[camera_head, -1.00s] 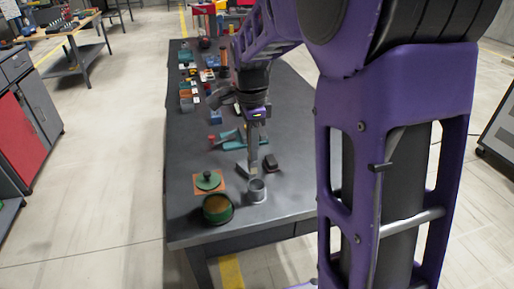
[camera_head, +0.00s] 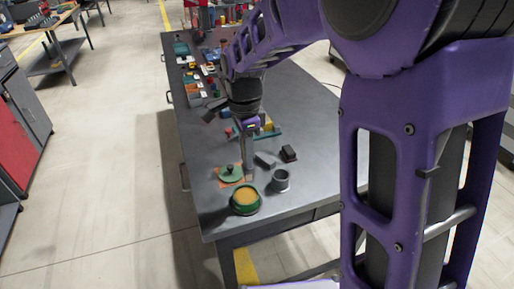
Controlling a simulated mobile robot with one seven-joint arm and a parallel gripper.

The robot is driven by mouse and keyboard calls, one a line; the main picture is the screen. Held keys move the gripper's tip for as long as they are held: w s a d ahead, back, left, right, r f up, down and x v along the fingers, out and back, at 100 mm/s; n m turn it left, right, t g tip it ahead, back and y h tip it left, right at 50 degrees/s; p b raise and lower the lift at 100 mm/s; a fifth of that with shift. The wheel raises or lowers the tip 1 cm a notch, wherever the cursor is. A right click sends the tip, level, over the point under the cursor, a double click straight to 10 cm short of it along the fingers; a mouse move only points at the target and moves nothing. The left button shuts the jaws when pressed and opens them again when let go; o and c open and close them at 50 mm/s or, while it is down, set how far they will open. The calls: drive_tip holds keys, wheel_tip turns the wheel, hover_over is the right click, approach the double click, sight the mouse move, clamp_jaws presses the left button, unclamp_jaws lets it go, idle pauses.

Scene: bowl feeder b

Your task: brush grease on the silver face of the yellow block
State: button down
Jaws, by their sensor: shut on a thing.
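My gripper (camera_head: 247,138) points down over the front half of the table, shut on a slim grey upright tool, seemingly the brush (camera_head: 248,165). Its lower end is in front of the green lid's right side, just behind the green pot (camera_head: 245,210); whether it touches anything I cannot tell. The pot is open and holds an orange-yellow fill, seemingly the grease (camera_head: 244,197). A small yellow-orange piece, perhaps the yellow block (camera_head: 268,126), shows at a teal fixture (camera_head: 270,134) behind my gripper. Its silver face cannot be made out.
A green knobbed lid (camera_head: 230,174) lies on an orange mat left of the brush. A grey cup (camera_head: 281,182) stands right of the pot. A grey block (camera_head: 264,160) and a dark block (camera_head: 289,153) lie behind the cup. Several small items crowd the table's far left.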

sight(245, 176)
drive_tip(key=shift+s+a+f, duration=0.1)
drive_tip(key=shift+s+a, duration=0.1)
drive_tip(key=shift+a, duration=0.15)
drive_tip(key=shift+f+b, duration=2.4)
drive_tip(key=shift+f, duration=0.5)
drive_tip(key=shift+f, duration=0.6)
drive_tip(key=shift+r+p, duration=2.7)
drive_tip(key=shift+r, duration=0.9)
drive_tip(key=shift+d, duration=0.1)
